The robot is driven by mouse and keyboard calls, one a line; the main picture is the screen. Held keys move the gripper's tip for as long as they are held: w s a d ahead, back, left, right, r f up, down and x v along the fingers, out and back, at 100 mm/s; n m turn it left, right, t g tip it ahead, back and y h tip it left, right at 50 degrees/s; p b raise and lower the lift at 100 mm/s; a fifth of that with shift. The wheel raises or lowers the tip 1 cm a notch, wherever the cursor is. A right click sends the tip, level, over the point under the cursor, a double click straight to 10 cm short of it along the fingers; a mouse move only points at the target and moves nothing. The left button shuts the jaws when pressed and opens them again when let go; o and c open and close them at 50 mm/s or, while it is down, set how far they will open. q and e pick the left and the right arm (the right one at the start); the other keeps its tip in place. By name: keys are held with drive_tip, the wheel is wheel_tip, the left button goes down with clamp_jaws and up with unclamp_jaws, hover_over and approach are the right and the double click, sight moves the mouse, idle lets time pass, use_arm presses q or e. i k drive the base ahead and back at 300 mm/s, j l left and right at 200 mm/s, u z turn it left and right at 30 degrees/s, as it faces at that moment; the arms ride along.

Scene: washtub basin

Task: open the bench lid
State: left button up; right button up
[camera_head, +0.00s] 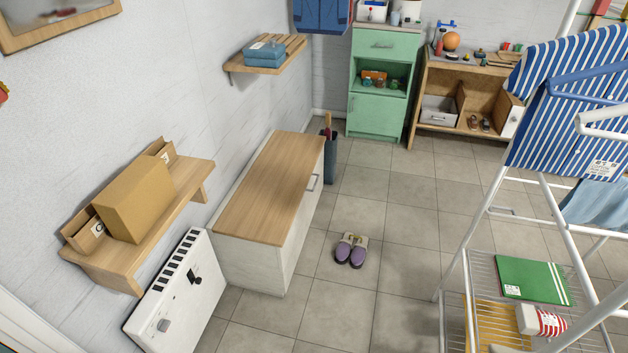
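The bench (243,262) stands against the left wall, a white box with a light wooden lid (263,188). The lid lies flat and closed on top, and nothing rests on it. A metal bar handle (312,183) sits on the front face near the far end, just below the lid edge. Neither of my grippers shows in the head view, so their state cannot be seen.
A wall shelf with a cardboard box (135,200) and a white heater (180,295) are left of the bench. Purple slippers (351,250) lie on the floor before it. A drying rack (470,270) stands right.

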sight(264, 208)
drive_tip(key=i+l+u, duration=0.3)
drive_tip(key=i, duration=0.35)
drive_tip(key=i+l+u, duration=0.35)
drive_tip(key=i+l, duration=0.15)
drive_tip(key=i, duration=0.1)
